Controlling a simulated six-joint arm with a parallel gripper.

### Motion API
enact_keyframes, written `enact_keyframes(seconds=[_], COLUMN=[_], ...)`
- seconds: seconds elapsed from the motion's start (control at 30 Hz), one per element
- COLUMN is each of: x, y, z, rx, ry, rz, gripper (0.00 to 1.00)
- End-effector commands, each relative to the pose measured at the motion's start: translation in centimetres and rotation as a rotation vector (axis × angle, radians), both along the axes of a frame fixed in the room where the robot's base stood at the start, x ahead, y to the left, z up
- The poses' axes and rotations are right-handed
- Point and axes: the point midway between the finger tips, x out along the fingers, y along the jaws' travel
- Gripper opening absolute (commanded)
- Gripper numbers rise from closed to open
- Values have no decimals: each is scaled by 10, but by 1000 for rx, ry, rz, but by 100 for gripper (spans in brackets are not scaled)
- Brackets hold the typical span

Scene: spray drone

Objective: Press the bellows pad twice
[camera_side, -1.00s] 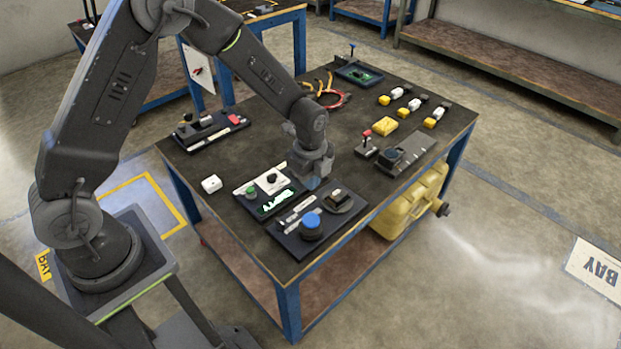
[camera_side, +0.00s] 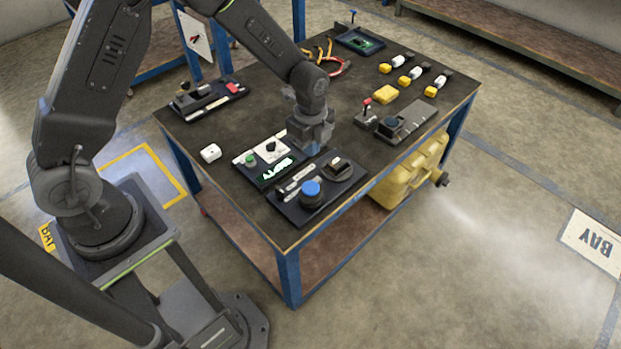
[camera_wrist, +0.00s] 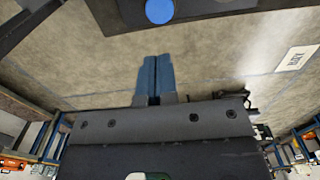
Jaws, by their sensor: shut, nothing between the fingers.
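The bellows pad looks to be the round black piece with a blue top (camera_side: 311,188), standing on a dark base plate at the table's near corner. Its blue top also shows at the upper edge of the wrist view (camera_wrist: 160,10), partly cut off. My gripper (camera_side: 312,150) is over the table behind the pad in the side view, apart from it. In the wrist view the two blue fingers (camera_wrist: 150,72) are shut together and empty, and the pad lies beyond their tips. The height of the fingertips above the table is hard to tell.
Beside the pad on its plate is a dark round piece with a block (camera_side: 339,168). A panel with a green display (camera_side: 276,168) lies to the left, and a white box (camera_side: 210,153) farther left.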

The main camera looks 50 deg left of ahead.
Motion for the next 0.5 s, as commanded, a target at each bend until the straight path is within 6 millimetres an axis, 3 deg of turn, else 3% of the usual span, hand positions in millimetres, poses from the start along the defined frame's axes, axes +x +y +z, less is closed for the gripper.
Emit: enact_keyframes(seconds=[0.5], x=[-1], y=[0], z=[-101], rx=[0], ry=[3], rz=[0], gripper=[0])
